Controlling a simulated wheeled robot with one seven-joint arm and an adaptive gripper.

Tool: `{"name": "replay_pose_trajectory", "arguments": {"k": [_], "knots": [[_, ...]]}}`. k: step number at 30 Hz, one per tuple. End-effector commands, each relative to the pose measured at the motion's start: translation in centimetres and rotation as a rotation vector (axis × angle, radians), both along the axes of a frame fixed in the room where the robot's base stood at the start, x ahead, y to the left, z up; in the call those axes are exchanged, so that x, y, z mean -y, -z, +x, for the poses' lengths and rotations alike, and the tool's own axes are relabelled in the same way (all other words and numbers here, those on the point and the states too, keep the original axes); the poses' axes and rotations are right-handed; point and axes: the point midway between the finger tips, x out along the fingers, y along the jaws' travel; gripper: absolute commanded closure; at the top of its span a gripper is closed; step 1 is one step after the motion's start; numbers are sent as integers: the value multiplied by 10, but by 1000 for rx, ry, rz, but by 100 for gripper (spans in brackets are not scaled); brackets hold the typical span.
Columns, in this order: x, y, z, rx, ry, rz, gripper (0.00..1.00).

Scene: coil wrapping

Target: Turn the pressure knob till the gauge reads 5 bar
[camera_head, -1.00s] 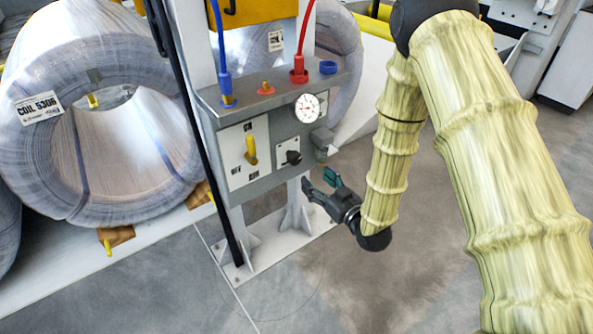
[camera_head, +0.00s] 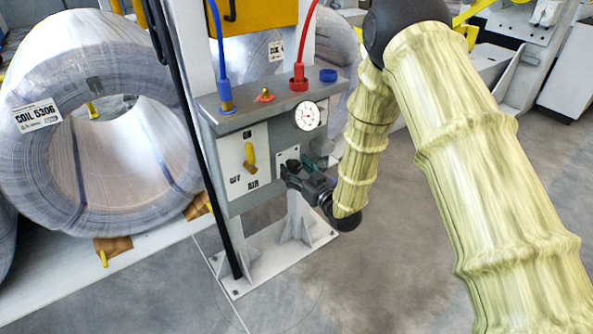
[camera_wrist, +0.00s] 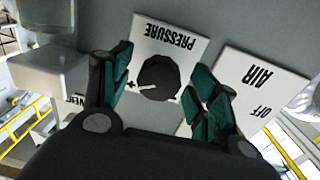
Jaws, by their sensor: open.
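The black pressure knob (camera_wrist: 160,78) sits on a white plate marked PRESSURE (camera_wrist: 172,38) in the wrist view, with a pale pointer line on its face. My gripper (camera_wrist: 160,88) is open, one green-padded finger on each side of the knob; whether the pads touch it I cannot tell. In the head view my gripper (camera_head: 300,172) is at the panel and covers most of the knob. The round white gauge (camera_head: 307,115) is above it on the grey panel; its reading is too small to tell.
A yellow AIR lever (camera_head: 250,158) is on a white plate left of the gripper, and that AIR plate (camera_wrist: 256,85) shows at right in the wrist view. Blue (camera_head: 220,60) and red (camera_head: 306,40) hoses rise from the panel top. A wrapped coil (camera_head: 50,180) stands left.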

Motion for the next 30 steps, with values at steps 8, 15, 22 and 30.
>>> {"name": "replay_pose_trajectory", "arguments": {"k": [8, 15, 22, 30], "knots": [[-2, 0, 3, 0, 1, 0, 40], [-1, 0, 3, 0, 1, 0, 71], [-1, 0, 3, -1, 2, 2, 86], [1, -2, 3, -41, 4, 55, 86]]}}
